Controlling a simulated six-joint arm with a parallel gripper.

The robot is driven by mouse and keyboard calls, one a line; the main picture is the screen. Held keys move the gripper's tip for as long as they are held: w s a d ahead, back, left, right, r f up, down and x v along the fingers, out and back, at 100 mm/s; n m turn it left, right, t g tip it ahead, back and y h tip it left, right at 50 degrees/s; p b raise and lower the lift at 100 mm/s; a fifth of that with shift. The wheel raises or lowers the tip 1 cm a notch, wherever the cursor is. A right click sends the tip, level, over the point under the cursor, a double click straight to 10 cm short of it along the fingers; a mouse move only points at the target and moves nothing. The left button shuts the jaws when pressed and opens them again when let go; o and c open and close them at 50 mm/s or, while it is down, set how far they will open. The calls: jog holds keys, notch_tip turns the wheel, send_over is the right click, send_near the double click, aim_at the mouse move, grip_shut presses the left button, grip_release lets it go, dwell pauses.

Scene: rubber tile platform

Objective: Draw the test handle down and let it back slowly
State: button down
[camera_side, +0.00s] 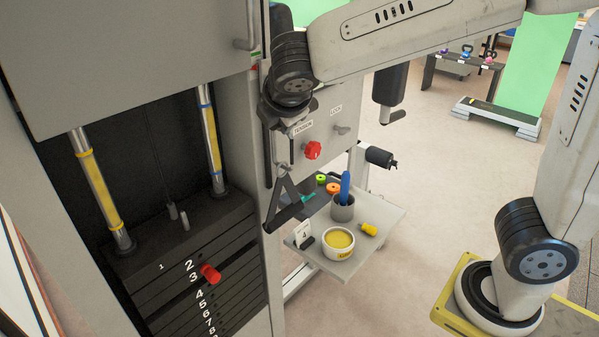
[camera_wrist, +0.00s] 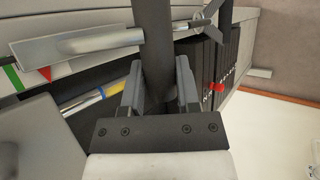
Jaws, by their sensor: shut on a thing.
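My gripper (camera_wrist: 158,88) is shut on a dark round bar, which I take to be the test handle (camera_wrist: 153,35). The bar passes between both fingers and crosses a light grey metal piece in the wrist view. In the side view my gripper (camera_side: 279,122) is by the machine's grey column, partly hidden under my wrist, and its hold cannot be made out there. The black weight stack (camera_side: 190,240) has numbered plates and a red selector pin (camera_side: 210,273) around plates 2 and 3. The pin also shows in the wrist view (camera_wrist: 218,87).
A black triangular handle (camera_side: 289,198) hangs below my gripper. A red tension knob (camera_side: 313,150) is on the grey panel. A small shelf (camera_side: 392,222) holds a yellow-filled bowl (camera_side: 338,243) and a cup (camera_side: 343,210). Two guide rods (camera_side: 100,190) rise above the stack. Open floor lies to the right.

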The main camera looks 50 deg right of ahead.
jog(key=shift+r, duration=1)
grip_release()
jog(key=v, duration=0.7)
dwell(0.4)
